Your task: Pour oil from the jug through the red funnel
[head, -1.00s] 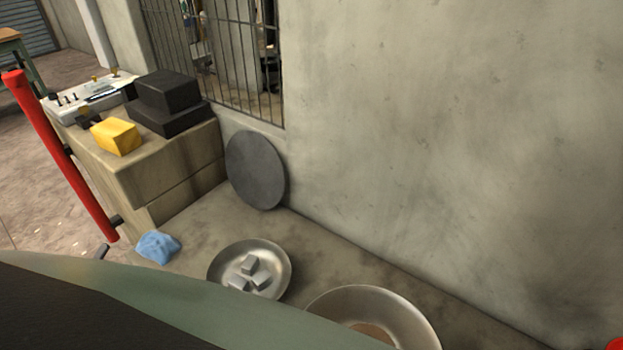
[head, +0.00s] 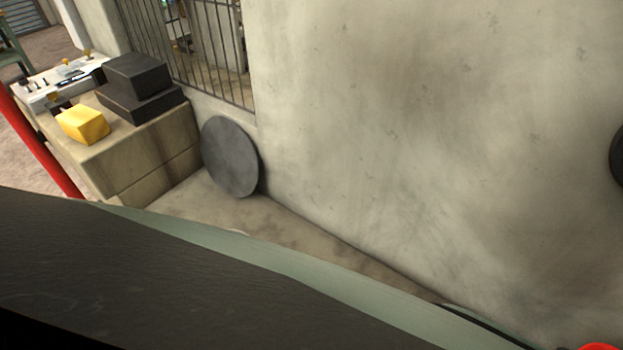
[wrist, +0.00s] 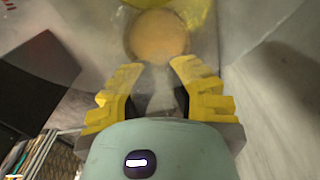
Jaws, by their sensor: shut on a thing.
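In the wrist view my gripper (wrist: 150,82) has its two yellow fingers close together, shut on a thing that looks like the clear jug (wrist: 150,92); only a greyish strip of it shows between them. A round tan surface (wrist: 158,36), which looks like oil, lies just beyond the fingertips. A small red piece (head: 600,347) shows at the bottom right edge of the head view; too little shows to tell whether it is the red funnel. My arm hides the gripper and jug in the head view.
A stone block (head: 150,150) at left carries a yellow block (head: 83,124) and black boxes (head: 140,90). A dark disc (head: 230,157) leans on the wall (head: 430,130). A red bar (head: 40,150) stands at far left. A dark round edge (head: 617,157) shows at right.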

